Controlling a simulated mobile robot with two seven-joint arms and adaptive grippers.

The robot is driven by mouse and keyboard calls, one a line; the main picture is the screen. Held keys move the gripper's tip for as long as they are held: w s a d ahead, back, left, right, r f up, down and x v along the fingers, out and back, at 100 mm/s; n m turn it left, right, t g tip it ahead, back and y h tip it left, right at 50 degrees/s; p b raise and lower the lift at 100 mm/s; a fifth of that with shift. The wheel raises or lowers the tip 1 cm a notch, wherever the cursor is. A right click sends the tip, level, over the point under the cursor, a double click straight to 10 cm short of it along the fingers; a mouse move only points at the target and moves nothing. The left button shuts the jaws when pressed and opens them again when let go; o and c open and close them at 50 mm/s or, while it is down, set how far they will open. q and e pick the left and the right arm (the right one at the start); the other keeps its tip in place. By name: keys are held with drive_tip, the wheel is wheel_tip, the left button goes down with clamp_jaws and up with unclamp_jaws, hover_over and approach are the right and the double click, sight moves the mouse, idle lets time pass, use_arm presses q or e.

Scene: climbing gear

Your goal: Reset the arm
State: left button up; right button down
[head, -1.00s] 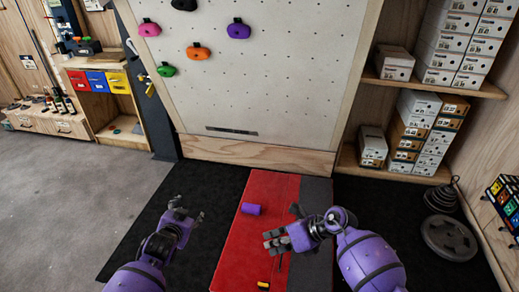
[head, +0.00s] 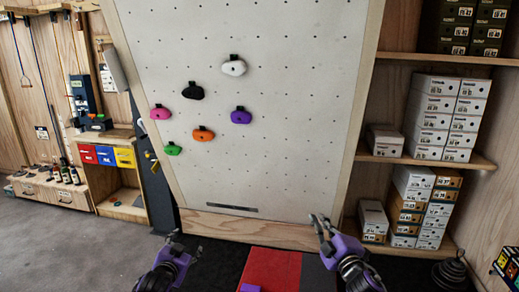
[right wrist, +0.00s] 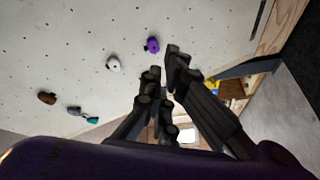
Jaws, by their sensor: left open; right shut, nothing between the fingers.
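My right arm's gripper (head: 320,220) is raised at the lower right of the head view, in front of the climbing board's lower edge, pointing up. It is shut and empty. Its dark fingers (right wrist: 164,75) fill the middle of the right wrist view, with the board behind them. My left gripper (head: 173,240) is at the lower left of the head view. It is open and empty, over the dark floor mat. Both grippers are apart from the holds.
The climbing board (head: 290,120) carries several coloured holds, including a white one (head: 234,66). A purple object (head: 250,288) lies on the red mat (head: 268,268) at the bottom edge. Shelves with shoe boxes (head: 437,110) stand right; a drawer bench (head: 108,155) stands left.

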drive_tip(key=d+f+m+g+h, duration=0.4)
drive_tip(key=f+m, duration=0.6)
drive_tip(key=m, duration=0.1)
use_arm(q)
drive_tip(key=s+d+f+n+g, duration=0.1)
drive_tip(key=s+d+f+g, duration=0.1)
drive_tip(key=s+f, duration=1.5)
use_arm(e)
drive_tip(key=s+a+f+g, duration=0.2)
drive_tip(key=s+f+g, duration=0.1)
drive_tip(key=s+f, duration=1.4)
use_arm(q)
drive_tip(key=s+d+f+n+g, duration=0.1)
drive_tip(key=s+f+g, duration=0.1)
drive_tip(key=s, duration=1.5)
drive_tip(key=s+d+f+n+g, duration=0.1)
drive_tip(key=s+d+f+n, duration=0.1)
drive_tip(key=s, duration=1.6)
drive_tip(key=shift+f+g, duration=0.25)
drive_tip(key=shift+g, duration=0.15)
use_arm(e)
drive_tip(key=s+a+f+m+g, duration=0.1)
drive_tip(key=s+f+m, duration=0.1)
drive_tip(key=s, duration=1.5)
drive_tip(key=s+a+f+m+g, duration=0.1)
drive_tip(key=s+f+g, duration=0.1)
drive_tip(key=s, duration=1.6)
drive_tip(key=shift+s+f+m, duration=0.25)
drive_tip(key=shift+s+m, duration=0.05)
drive_tip(key=shift+m, duration=0.1)
